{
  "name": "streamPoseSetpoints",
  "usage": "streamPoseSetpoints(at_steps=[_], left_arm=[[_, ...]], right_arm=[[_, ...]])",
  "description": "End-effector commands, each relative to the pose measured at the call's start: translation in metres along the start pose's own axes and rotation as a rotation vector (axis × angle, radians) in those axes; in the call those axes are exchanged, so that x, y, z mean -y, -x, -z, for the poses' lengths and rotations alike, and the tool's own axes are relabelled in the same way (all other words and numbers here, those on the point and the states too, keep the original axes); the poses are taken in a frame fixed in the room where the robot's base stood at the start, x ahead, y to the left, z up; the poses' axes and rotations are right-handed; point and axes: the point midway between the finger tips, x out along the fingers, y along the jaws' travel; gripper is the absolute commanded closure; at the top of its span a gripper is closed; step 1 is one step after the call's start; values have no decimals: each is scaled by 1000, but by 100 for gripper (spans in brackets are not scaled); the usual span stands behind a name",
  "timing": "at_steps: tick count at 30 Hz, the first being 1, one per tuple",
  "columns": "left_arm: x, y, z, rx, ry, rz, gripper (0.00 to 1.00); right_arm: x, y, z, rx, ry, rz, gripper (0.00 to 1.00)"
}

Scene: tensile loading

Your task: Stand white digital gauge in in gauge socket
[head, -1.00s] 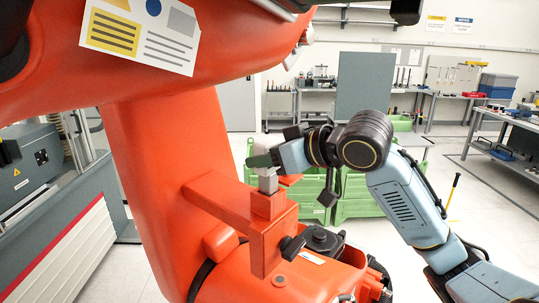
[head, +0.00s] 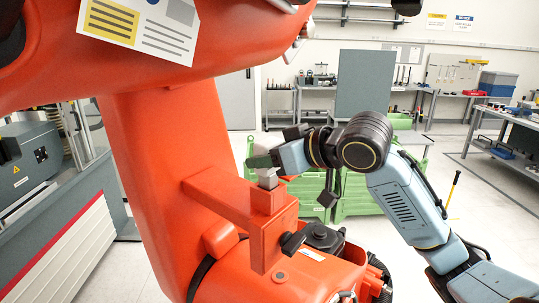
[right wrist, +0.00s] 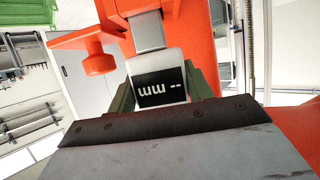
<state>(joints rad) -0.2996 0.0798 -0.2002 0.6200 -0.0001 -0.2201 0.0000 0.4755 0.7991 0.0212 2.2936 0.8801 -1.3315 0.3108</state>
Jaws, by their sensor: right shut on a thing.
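The white digital gauge shows in the right wrist view (right wrist: 161,65), with a black "mm" display facing the camera. My right gripper (right wrist: 162,98) is shut on it, one finger on each side. In the head view the right gripper (head: 262,160) is at the top of an orange bracket. The gauge's grey lower part (head: 267,178) is upright at the top of the orange block, the gauge socket (head: 268,200). Its lower end is hidden by the block, so the depth inside cannot be seen. My left gripper is not in view.
The big orange machine (head: 160,180) fills the left and centre, with a dark knob (head: 293,243) beside the socket block. Green crates (head: 360,195) stand behind my right arm. Workbenches line the far wall. The floor at right is open.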

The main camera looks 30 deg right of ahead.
Motion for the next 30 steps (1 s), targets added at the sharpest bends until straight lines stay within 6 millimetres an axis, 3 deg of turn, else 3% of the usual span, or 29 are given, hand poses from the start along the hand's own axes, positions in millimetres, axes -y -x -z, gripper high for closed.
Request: streamPoseSetpoints(at_steps=[29,30], left_arm=[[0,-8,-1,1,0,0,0],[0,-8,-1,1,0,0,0]], right_arm=[[0,-5,-12,-2,1,0,76],[0,-5,-12,-1,1,0,47]])
